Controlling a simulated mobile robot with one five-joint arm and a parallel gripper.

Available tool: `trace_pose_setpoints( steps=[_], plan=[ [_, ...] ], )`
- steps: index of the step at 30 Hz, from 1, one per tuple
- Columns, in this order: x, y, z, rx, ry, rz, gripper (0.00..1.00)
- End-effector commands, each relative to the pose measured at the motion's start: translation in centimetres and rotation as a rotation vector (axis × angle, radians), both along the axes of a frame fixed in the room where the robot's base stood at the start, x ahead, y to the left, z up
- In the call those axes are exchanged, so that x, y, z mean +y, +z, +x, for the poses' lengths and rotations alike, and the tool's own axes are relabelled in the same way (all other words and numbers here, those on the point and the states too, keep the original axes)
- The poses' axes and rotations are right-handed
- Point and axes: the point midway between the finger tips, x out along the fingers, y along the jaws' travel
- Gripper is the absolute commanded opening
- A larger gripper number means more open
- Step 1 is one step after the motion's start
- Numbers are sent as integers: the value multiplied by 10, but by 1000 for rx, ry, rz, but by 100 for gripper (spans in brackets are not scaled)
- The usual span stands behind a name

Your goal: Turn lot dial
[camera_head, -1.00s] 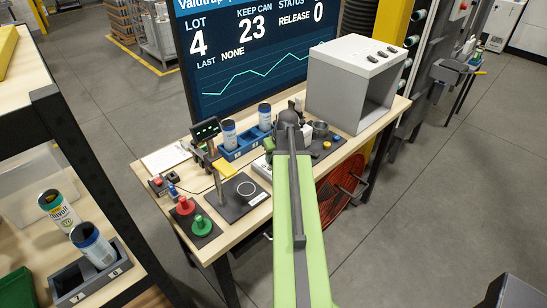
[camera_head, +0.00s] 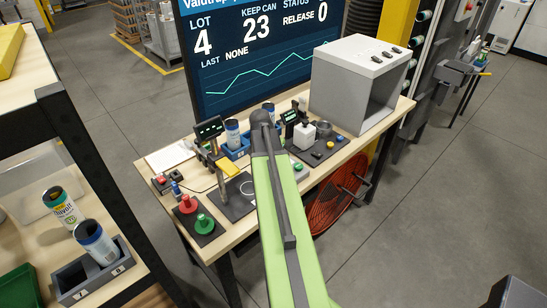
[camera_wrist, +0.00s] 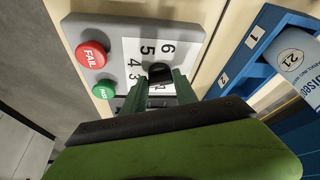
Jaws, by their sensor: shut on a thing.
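The lot dial is a black knob (camera_wrist: 160,72) on a grey panel (camera_wrist: 85,28) with a white number card (camera_wrist: 135,50); 3, 4, 5 and 6 are readable around it. My gripper (camera_wrist: 158,84) is shut on the knob, its dark green fingers on either side of it. The fingers hide the lower part of the card and the knob's pointer, so I cannot tell its setting there. In the head view my arm hides the gripper and dial. The big screen (camera_head: 265,55) reads LOT 4, KEEP CAN 23, RELEASE 0, LAST NONE.
A red FAIL button (camera_wrist: 91,55) and a green button (camera_wrist: 104,89) sit left of the dial. A blue rack (camera_wrist: 240,70) with can 21 (camera_wrist: 293,62) stands close on the right. On the table, a grey open box (camera_head: 360,85) stands to the right.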

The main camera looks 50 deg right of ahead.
Motion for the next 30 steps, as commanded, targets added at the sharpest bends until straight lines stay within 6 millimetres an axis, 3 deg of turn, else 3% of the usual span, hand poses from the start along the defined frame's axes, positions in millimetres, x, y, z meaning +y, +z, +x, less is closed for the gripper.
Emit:
trace_pose_setpoints(
  steps=[15, 30],
  plan=[
    [-1, 0, 10, -4, -456, 0, 0],
    [-2, 0, 11, -4, -674, 1, 0]
  ],
)
